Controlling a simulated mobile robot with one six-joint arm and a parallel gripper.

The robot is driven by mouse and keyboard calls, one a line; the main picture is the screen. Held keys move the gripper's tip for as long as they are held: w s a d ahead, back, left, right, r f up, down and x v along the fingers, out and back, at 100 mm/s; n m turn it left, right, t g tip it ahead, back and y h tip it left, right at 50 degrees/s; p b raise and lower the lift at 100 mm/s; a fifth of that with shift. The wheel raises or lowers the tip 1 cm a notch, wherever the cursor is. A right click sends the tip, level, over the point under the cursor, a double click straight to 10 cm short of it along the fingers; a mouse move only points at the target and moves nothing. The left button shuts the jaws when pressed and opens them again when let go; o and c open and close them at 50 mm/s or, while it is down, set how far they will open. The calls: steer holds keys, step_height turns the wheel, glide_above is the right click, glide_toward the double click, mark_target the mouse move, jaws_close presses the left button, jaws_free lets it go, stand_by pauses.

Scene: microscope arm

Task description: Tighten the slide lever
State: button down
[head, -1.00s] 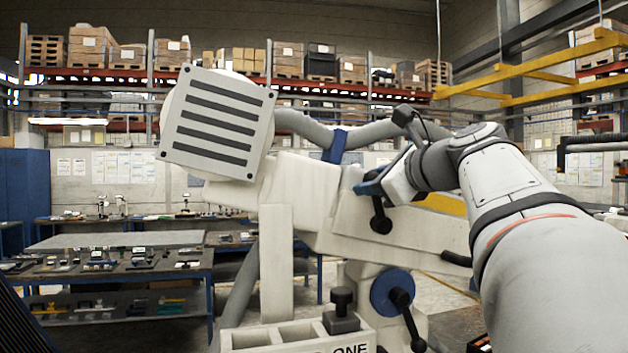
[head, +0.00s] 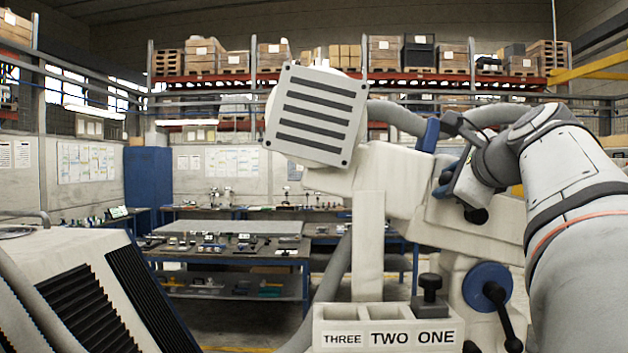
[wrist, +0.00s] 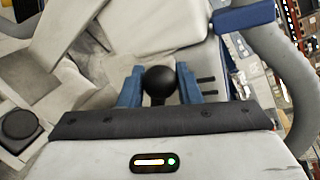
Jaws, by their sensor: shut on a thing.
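The large white microscope arm (head: 390,180) stands at the centre right in the head view. My gripper (head: 446,182) is at its upper side, beside a blue clamp (head: 430,135). In the wrist view, my gripper's blue fingers (wrist: 158,88) are shut on a black ball knob, the slide lever (wrist: 158,80), one finger on each side.
A blue wheel with a black handle (head: 487,287) is low on the microscope. A white holder marked THREE, TWO, ONE (head: 390,337) stands in front, by a black knob (head: 430,290). A grey hose (wrist: 285,75) curves nearby. A white ribbed machine (head: 80,290) is at lower left.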

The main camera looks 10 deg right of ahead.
steer(key=c, duration=1.1)
jaws_free()
steer(key=shift+s, duration=0.1)
steer(key=shift+s+r, duration=0.1)
steer(key=b+v, duration=0.1)
steer(key=v, duration=0.6)
steer(key=shift+s+r+b, duration=0.1)
steer(key=shift+s+b, duration=0.2)
